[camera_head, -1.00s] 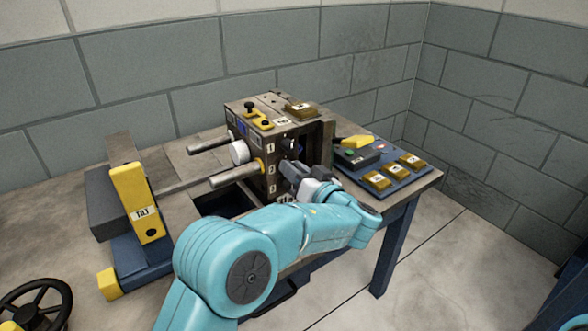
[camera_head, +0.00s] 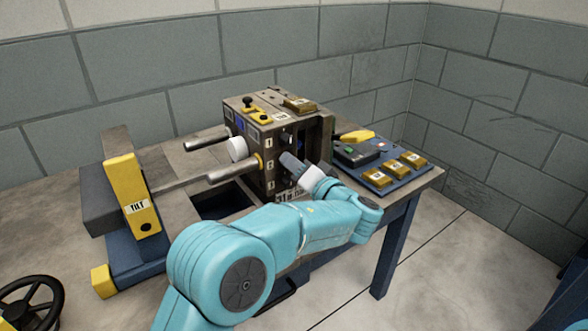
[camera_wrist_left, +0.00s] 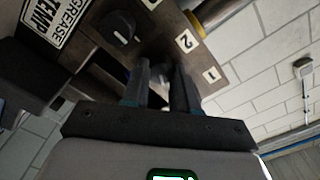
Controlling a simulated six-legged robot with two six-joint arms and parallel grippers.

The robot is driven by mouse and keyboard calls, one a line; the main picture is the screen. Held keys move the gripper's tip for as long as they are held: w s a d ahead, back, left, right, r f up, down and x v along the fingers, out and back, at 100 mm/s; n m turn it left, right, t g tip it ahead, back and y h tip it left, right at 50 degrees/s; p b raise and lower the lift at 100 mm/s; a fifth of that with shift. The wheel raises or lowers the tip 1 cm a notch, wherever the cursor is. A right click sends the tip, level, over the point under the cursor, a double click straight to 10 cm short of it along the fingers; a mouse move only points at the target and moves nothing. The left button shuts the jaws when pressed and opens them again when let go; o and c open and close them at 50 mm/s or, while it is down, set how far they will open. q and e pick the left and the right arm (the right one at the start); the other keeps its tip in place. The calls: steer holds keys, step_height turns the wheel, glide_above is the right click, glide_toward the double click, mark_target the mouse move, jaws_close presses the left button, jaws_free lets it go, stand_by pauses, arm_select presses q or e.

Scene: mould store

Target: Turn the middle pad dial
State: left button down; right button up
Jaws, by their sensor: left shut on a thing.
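The mould block (camera_head: 258,140) stands on the table, with numbered labels 1, 2 and 3 down its front edge. My left gripper (camera_head: 288,160) is at its front face, level with label 2. In the left wrist view the fingers (camera_wrist_left: 160,85) point at the face beside label 2 (camera_wrist_left: 186,42), shut on the middle pad dial, which is mostly hidden between them. A neighbouring dark dial (camera_wrist_left: 120,27) shows uncovered to the upper left. My right gripper is not in view.
A blue panel (camera_head: 386,185) with several brass-coloured buttons and a yellow lever (camera_head: 357,136) lies right of the block. A yellow TILT lever (camera_head: 134,195) stands at left. Rods and a white knob (camera_head: 238,149) stick out left of the block. A handwheel (camera_head: 32,302) is lower left.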

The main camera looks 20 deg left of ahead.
arm_select(q)
steer(key=shift+f+m+p, duration=0.1)
steer(key=shift+m+p, duration=1.6)
steer(key=shift+m, duration=4.3)
steer(key=c, duration=0.9)
jaws_free()
steer(key=shift+d+f, duration=0.1)
